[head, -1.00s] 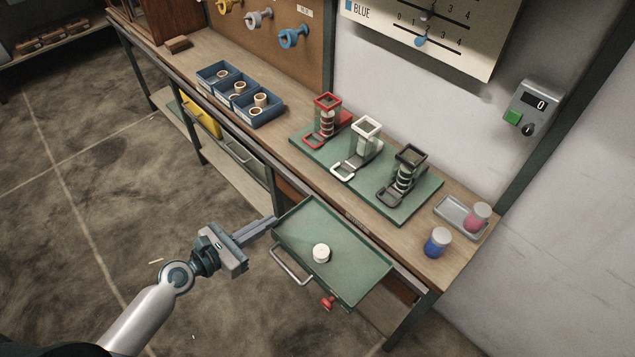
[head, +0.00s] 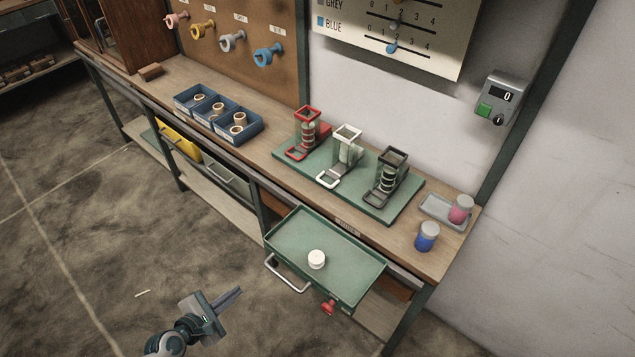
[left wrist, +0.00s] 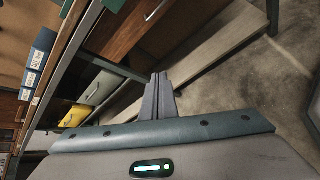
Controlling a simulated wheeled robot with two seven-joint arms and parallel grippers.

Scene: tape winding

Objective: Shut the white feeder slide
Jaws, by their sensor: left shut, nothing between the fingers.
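The white feeder (head: 347,142) stands in the middle of three feeders on a green board on the bench. Its white slide, with a loop handle (head: 328,178), sticks out toward the front of the bench. My left gripper (head: 237,291) is shut and empty, low in front of the bench and left of the open drawer, well away from the feeder. Its closed fingers also show in the left wrist view (left wrist: 158,98). My right gripper is not in view.
The red feeder (head: 306,127) and black feeder (head: 390,172) flank the white one. An open green drawer (head: 345,270) juts from the bench with a white round piece (head: 317,259) in it. Blue bins (head: 246,133) stand left. Jars (head: 427,236) stand right.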

